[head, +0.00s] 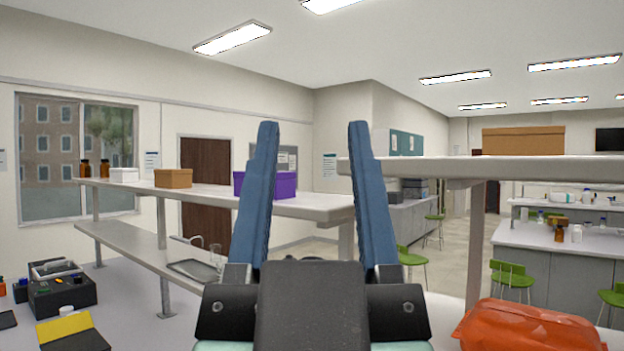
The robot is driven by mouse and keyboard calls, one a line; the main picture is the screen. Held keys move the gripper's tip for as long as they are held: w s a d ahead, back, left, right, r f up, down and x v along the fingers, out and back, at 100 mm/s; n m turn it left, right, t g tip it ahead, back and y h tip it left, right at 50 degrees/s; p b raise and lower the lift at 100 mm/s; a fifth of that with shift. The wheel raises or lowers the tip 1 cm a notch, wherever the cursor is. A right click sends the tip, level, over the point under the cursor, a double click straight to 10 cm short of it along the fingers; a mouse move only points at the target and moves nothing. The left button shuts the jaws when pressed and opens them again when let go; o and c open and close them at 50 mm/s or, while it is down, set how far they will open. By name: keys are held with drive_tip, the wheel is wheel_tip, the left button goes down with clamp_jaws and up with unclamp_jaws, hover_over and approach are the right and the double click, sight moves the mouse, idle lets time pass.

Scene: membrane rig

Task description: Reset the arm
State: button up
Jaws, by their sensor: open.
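My gripper (313,150) stands upright in the middle of the head view, with its two blue fingers spread apart. Nothing shows between the fingers, so it is open and empty. The fingers rise in front of the gap between the left shelf (318,205) and the right shelf (420,167). I cannot tell how far the gripper is from the shelves.
A cardboard box (523,140) is on the right shelf. An orange bag (527,327) lies lower right. A dark case (60,290) and yellow-black item (68,332) lie lower left.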

wheel_tip(320, 180, down, 6)
drive_tip(key=b, duration=0.5)
drive_tip(key=shift+b, duration=0.35)
